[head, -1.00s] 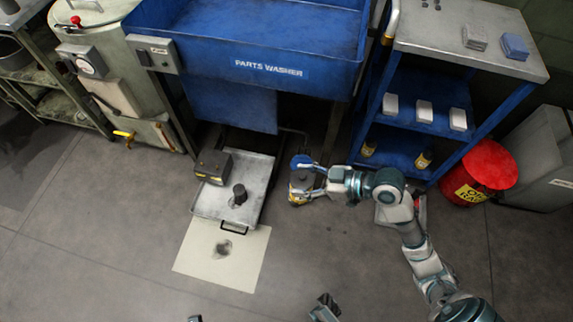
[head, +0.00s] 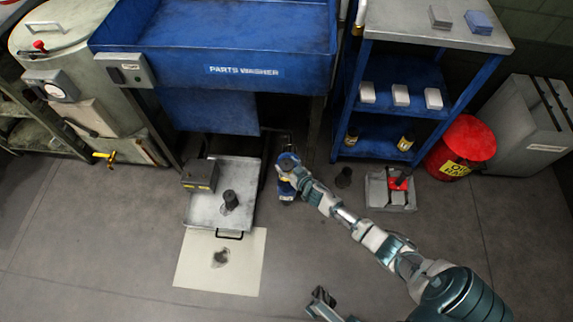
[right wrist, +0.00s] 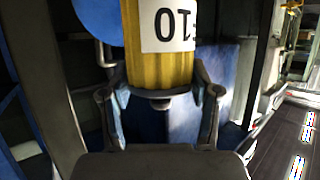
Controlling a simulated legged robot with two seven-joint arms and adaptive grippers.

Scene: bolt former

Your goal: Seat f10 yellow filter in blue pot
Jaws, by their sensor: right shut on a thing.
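The yellow filter (right wrist: 158,62) shows in the right wrist view with a white label whose black characters look upside down. My right gripper (right wrist: 160,95) is shut on its lower end. In the head view my right gripper (head: 288,180) is low beside the drain tray, and it hides most of the filter. A round blue thing (head: 288,160), perhaps the blue pot, is close behind the gripper; it also shows partly at upper left in the wrist view (right wrist: 97,14). I cannot tell whether filter and blue thing touch. My left gripper (head: 321,297) seems to be at the bottom edge, its jaws unclear.
The metal tray (head: 203,213) holds a dark cylinder (head: 231,200) and a dark box (head: 200,175). The blue parts washer (head: 215,100) overhangs behind. A blue trolley (head: 345,100), a grey item with red handle (head: 390,193) and a red bin (head: 462,142) stand right.

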